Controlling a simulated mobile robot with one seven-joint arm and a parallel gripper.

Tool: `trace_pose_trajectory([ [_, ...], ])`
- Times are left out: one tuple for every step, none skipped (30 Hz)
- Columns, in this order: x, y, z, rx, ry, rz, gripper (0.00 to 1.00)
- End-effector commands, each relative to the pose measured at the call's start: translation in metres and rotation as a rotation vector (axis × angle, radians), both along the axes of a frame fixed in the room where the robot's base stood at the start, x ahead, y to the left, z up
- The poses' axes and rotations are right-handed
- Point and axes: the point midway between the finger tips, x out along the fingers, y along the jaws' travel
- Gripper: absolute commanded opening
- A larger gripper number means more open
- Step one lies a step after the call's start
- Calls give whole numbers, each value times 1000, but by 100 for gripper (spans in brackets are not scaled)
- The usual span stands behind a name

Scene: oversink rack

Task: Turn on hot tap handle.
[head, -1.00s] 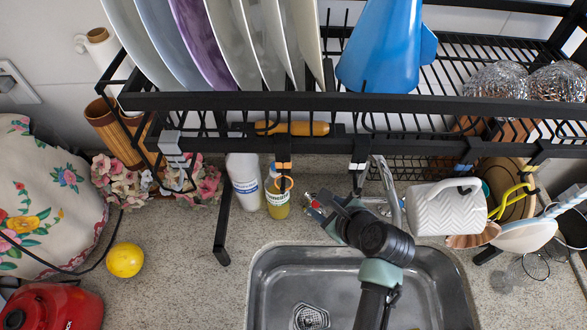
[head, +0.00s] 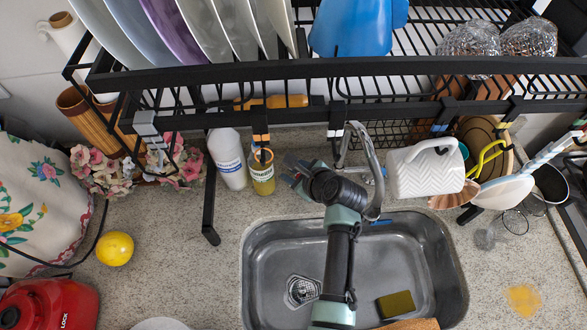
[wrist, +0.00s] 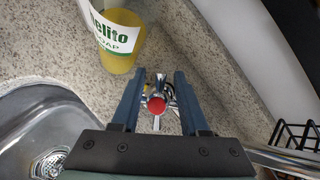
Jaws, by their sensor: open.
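The hot tap handle (wrist: 157,104), with a round red cap and chrome arms, shows in the wrist view between the two fingers of my gripper (wrist: 159,76). My gripper is open, with one finger on each side of the handle; I cannot tell whether either touches it. In the head view my gripper (head: 294,172) is behind the sink, left of the chrome spout (head: 372,165). The handle is hidden there by my gripper and wrist.
A yellow soap bottle (head: 262,178) stands close left of my gripper, beside a white bottle (head: 228,160). The black dish rack (head: 330,68) overhangs from above. A white mug (head: 425,172) hangs to the right. The sink (head: 258,265) lies in front, with a sponge (head: 396,305).

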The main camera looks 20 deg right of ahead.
Motion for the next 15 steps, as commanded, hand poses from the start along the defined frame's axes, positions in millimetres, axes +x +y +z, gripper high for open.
trace_pose_trajectory([
  [0,0,0,0,0,0,44],
  [0,0,0,0,0,0,44],
  [0,0,0,0,0,0,44],
  [0,0,0,0,0,0,42],
  [0,0,0,0,0,0,37],
  [0,0,0,0,0,0,30],
  [0,0,0,0,0,0,24],
  [0,0,0,0,0,0,19],
  [0,0,0,0,0,0,12],
  [0,0,0,-1,-1,-1,6],
  [0,0,0,-1,-1,-1,1],
  [0,-1,0,0,0,-2,0],
  [0,-1,0,0,0,-2,0],
  [0,-1,0,0,0,-2,0],
  [-1,-1,0,0,0,-2,0],
])
